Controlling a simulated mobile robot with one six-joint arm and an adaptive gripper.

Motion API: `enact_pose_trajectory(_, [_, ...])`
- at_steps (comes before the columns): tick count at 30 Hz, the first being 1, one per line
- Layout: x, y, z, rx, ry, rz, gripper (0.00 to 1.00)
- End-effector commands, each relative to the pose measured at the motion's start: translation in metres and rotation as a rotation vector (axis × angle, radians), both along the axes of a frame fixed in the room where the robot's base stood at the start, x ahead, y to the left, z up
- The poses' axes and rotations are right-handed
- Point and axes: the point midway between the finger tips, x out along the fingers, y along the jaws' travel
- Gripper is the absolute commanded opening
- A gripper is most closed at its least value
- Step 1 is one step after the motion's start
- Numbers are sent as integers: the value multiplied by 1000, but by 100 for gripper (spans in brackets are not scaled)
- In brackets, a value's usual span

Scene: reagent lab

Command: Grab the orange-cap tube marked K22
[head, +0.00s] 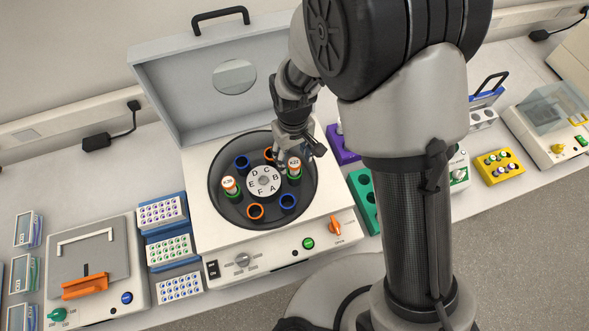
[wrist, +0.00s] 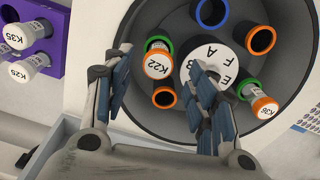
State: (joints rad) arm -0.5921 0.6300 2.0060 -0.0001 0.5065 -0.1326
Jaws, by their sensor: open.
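The orange-cap tube marked K22 (head: 294,167) stands in a green-ringed slot on the right side of the open centrifuge's rotor (head: 264,182). In the wrist view the K22 tube (wrist: 157,66) shows its white cap top with an orange rim, between and just beyond the finger lines. My gripper (head: 287,155) is over the rotor beside the tube in the head view. In the wrist view my gripper (wrist: 158,80) is open, with nothing between its fingers. I cannot tell exactly how high the fingertips are above the cap.
A second orange-cap tube (wrist: 265,106) sits in the opposite green-ringed slot. Blue and orange ringed slots are empty. The raised centrifuge lid (head: 205,80) stands behind. A purple rack (wrist: 42,40) holds tubes K35 and K25. Tube racks (head: 168,248) stand left of the centrifuge.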

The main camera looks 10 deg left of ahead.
Motion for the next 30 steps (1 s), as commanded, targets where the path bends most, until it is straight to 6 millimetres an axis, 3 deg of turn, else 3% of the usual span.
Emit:
enact_pose_trajectory(14, [2, -2, -53, 0, 0, 0, 52])
enact_pose_trajectory(22, [2, -2, -54, 1, -1, 0, 52])
enact_pose_trajectory(30, [2, -2, -54, 1, -1, 0, 34])
